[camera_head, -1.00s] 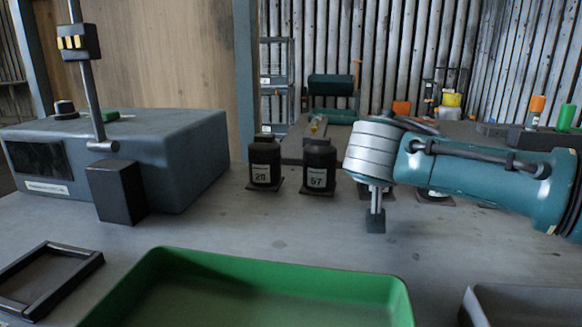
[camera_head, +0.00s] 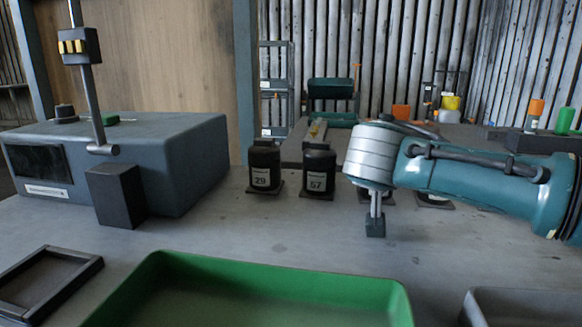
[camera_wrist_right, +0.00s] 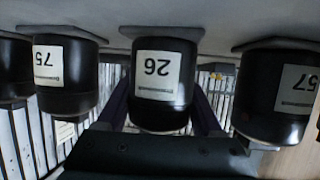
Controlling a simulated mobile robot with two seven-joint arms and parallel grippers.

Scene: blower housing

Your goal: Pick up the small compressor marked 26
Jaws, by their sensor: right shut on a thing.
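The compressor marked 26 (camera_wrist_right: 157,80) is a black cylinder with a white label on a dark square base. It hangs upside down in the middle of the right wrist view, where the picture is inverted. My right gripper (camera_wrist_right: 160,108) has a finger on each side of it and is shut on it. Its base looks at the table surface; I cannot tell whether it is lifted. In the head view my right wrist (camera_head: 368,158) hides most of this compressor and the gripper's fingers. My left gripper is not in view.
Compressors marked 57 (camera_head: 318,172) and 75 (camera_wrist_right: 62,75) stand close on either side of number 26. Compressor 29 (camera_head: 264,165) is further left. A green tray (camera_head: 270,268) is at the front, a grey machine (camera_head: 180,150) on the left. Bare table lies between.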

